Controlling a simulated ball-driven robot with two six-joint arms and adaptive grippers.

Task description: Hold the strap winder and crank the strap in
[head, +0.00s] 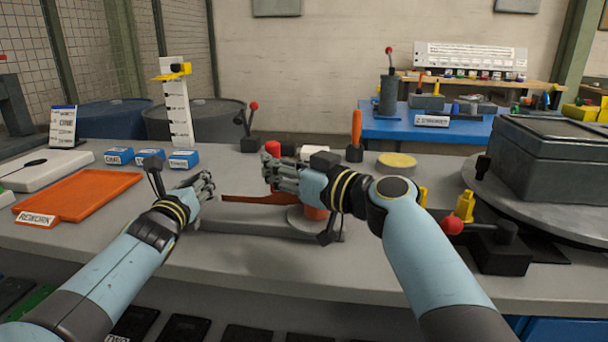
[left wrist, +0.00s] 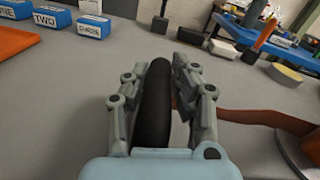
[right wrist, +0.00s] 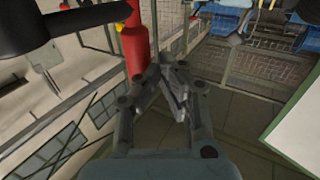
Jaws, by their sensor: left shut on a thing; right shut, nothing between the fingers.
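The strap winder's grey body (head: 262,226) lies on the grey bench in front of me. Its round drum (head: 308,218) is partly hidden behind my right arm. A brown-orange strap (head: 250,199) runs left from the drum; it also shows in the left wrist view (left wrist: 250,116). My left gripper (head: 205,182) is shut on a black rounded grip (left wrist: 154,100) at the left. My right gripper (head: 276,174) is shut and empty above the winder. A red cylinder (right wrist: 134,45) stands close beside its fingertips in the right wrist view; I cannot tell whether they touch.
An orange tray (head: 78,193) and blue labelled blocks (head: 150,154) are at the left. An orange-handled lever (head: 356,130) and a yellow-topped disc (head: 396,160) stand behind. A red-knobbed black device (head: 490,240) and a grey case (head: 552,160) are at the right.

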